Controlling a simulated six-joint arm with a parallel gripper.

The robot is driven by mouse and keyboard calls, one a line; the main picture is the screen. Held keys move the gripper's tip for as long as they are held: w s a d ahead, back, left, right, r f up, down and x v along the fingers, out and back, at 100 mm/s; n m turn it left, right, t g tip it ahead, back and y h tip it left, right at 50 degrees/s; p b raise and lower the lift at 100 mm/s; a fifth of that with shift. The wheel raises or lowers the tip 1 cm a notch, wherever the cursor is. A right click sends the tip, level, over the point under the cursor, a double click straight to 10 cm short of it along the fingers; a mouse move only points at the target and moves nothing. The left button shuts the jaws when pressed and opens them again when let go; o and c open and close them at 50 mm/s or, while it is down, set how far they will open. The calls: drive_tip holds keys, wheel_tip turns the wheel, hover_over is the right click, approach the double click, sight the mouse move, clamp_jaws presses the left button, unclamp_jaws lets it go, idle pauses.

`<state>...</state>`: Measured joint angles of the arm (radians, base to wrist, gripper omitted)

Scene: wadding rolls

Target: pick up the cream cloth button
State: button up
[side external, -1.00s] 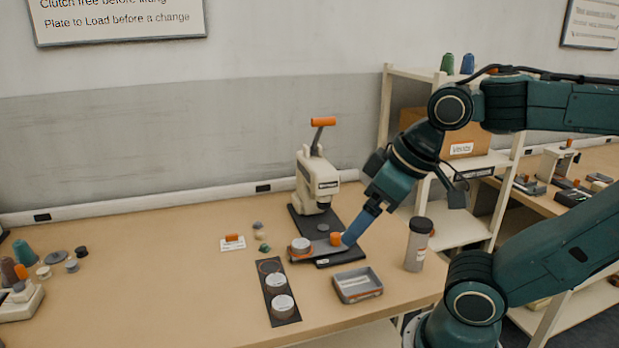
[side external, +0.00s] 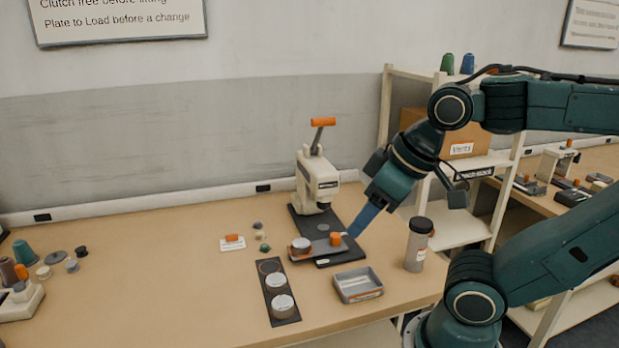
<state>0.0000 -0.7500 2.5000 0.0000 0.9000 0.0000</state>
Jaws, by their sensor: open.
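Several small buttons sit in a short column on the table, left of the press. The middle one (side external: 259,235) looks cream, with a greyish one (side external: 257,225) behind it and a green one (side external: 264,247) in front; they are too small to tell the cloth. My gripper (side external: 351,235) is well to their right, over the press's base beside the orange knob (side external: 335,239) of its sliding plate. Its blue fingers overlap in this view, so the gap is hidden. It is open, with nothing seen in it.
The cream press (side external: 318,180) with an orange handle stands behind. A dark strip with round pads (side external: 270,291), a grey tray (side external: 343,298) and a grey flask (side external: 416,247) stand in front and right. Spools and small parts lie far left. The table's left middle is clear.

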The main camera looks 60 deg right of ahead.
drive_tip(key=m+h, duration=0.1)
drive_tip(key=m, duration=0.1)
hover_over(261, 234)
drive_tip(key=s, duration=0.3)
drive_tip(key=shift+g, duration=0.4)
drive_tip(key=shift+w+a+f, duration=0.15)
drive_tip(key=shift+f, duration=6.4)
drive_tip(key=shift+w+a+f, duration=0.1)
drive_tip(key=shift+a+f, duration=0.05)
drive_tip(key=shift+f, duration=6.4)
drive_tip(key=shift+f, duration=0.1)
drive_tip(key=shift+x, duration=2.5)
